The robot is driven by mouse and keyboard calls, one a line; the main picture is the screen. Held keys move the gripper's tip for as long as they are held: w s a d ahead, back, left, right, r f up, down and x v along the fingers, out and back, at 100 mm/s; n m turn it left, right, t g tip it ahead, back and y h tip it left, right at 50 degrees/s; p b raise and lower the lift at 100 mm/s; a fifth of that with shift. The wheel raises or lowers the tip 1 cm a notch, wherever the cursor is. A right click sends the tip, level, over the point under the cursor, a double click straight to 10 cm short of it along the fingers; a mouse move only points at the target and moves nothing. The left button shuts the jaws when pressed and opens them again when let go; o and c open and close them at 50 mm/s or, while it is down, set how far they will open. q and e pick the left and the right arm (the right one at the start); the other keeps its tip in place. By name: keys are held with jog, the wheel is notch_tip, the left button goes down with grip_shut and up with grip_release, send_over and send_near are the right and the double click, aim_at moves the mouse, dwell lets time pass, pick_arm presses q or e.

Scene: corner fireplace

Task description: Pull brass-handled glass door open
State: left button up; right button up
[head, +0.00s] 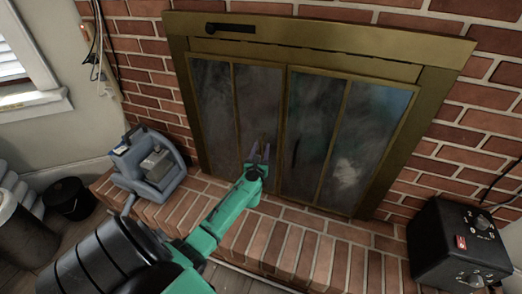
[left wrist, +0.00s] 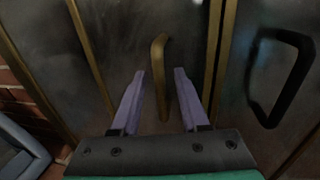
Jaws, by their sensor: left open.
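The fireplace has a brass frame and smoky glass doors. The left glass door (head: 211,107) and the right glass door (head: 364,143) look closed in the head view. In the left wrist view a brass handle (left wrist: 158,75) stands upright on the left door. My left gripper (head: 260,152) is in front of that door, near the middle. In the left wrist view its purple fingers (left wrist: 160,85) are open, one on each side of the handle's lower part, with gaps on both sides. A black handle (left wrist: 280,78) is on the right door. My right gripper is not in view.
A brick hearth (head: 273,239) runs below the doors. A grey-blue device (head: 148,165) stands on its left end. A black box with dials (head: 458,246) stands at the lower right. A dark bucket (head: 70,199) is on the floor at left.

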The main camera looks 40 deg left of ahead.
pick_arm(q)
grip_shut()
dwell(1.3)
